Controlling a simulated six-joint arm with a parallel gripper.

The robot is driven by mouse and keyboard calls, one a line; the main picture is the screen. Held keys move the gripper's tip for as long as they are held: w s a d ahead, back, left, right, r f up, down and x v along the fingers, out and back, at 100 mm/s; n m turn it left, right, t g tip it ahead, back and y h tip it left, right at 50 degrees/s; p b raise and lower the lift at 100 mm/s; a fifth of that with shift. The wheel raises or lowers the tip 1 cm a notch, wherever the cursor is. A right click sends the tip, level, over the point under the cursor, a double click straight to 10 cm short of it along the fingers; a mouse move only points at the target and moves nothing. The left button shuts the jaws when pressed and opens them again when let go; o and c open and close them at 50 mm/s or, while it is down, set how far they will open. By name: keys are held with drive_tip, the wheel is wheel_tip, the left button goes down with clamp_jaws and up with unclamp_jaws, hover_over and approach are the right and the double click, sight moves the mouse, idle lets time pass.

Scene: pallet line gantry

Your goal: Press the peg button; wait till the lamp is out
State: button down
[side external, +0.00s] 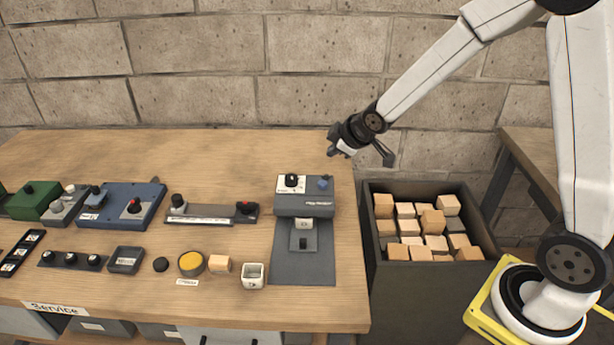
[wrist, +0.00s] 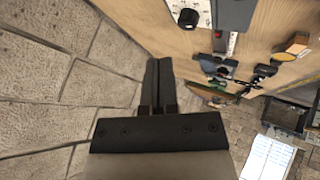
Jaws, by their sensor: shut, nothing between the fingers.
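In the side view a grey press-like machine (side external: 305,205) stands near the right end of the bench, with lettering on its front. Its top carries a white plate with a black knob (side external: 291,180) and a small blue button (side external: 323,183). A small light block (side external: 304,223) shows under its head. I cannot tell for sure which part is the peg button or the lamp, or whether any lamp is lit. My gripper (side external: 340,145) is above and right of the machine, apart from it. In the wrist view its fingers (wrist: 159,62) are together and empty.
A dark bin (side external: 375,265) of wooden blocks stands right of the bench. A block wall (side external: 200,60) is behind.

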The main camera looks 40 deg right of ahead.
sight(321, 180)
drive_tip(key=w, duration=0.1)
drive_tip(key=w+n, duration=0.1)
drive_tip(key=w+t, duration=0.1)
drive_tip(key=shift+d+r, duration=0.25)
drive_tip(key=shift+d, duration=0.15)
drive_tip(key=shift+s+f, duration=0.1)
drive_tip(key=shift+f, duration=4.3)
drive_tip(key=shift+f, duration=0.95)
drive_tip(key=shift+r, duration=0.9)
drive_tip(key=shift+r, duration=0.1)
drive_tip(key=shift+r, duration=2.45)
